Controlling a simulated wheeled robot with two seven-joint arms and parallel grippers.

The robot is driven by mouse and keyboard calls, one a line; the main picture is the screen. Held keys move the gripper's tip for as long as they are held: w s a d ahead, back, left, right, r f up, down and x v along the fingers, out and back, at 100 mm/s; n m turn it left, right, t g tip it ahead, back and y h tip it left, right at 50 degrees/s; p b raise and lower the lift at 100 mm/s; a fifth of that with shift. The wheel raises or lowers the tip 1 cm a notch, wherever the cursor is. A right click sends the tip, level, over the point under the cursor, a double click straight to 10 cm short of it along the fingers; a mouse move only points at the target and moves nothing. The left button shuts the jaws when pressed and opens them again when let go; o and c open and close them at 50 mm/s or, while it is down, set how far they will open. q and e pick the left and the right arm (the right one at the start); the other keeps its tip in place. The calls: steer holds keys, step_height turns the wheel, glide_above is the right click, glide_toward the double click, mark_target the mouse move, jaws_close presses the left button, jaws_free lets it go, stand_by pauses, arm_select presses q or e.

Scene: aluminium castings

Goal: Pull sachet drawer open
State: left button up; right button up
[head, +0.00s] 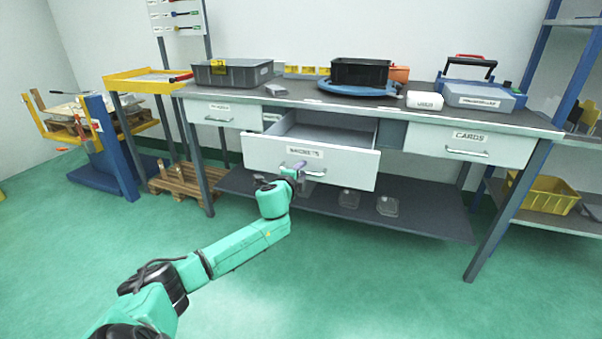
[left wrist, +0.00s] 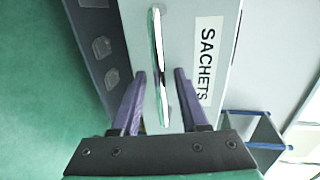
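The sachet drawer (head: 345,162) is the middle drawer under the workbench. It stands pulled well out, and its grey inside shows. Its front carries a label reading SACHETS (left wrist: 205,60) and a bar handle (left wrist: 158,60). My left gripper (head: 293,170) is at the drawer front, by the handle. In the left wrist view, the two purple fingers of this gripper (left wrist: 160,74) are apart, one on each side of the handle bar. A gap shows between each finger and the bar. My right gripper is in neither view.
The workbench (head: 310,100) carries a grey case, a black bin on a blue disc and a blue-grey toolbox. A closed CARDS drawer (head: 465,142) is at right, another closed drawer (head: 222,114) at left. A lower shelf (head: 420,215) lies beneath. The front floor is clear.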

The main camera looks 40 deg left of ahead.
arm_select(q)
steer(key=shift+s, duration=0.1)
steer(key=shift+s, duration=0.2)
steer(key=p+v, duration=0.2)
steer(key=v, duration=1.2)
steer(key=shift+p, duration=0.4)
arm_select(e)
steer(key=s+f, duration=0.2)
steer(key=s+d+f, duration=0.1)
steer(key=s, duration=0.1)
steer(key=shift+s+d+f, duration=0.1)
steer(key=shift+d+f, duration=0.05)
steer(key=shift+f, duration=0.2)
arm_select(q)
steer(key=shift+d, duration=0.1)
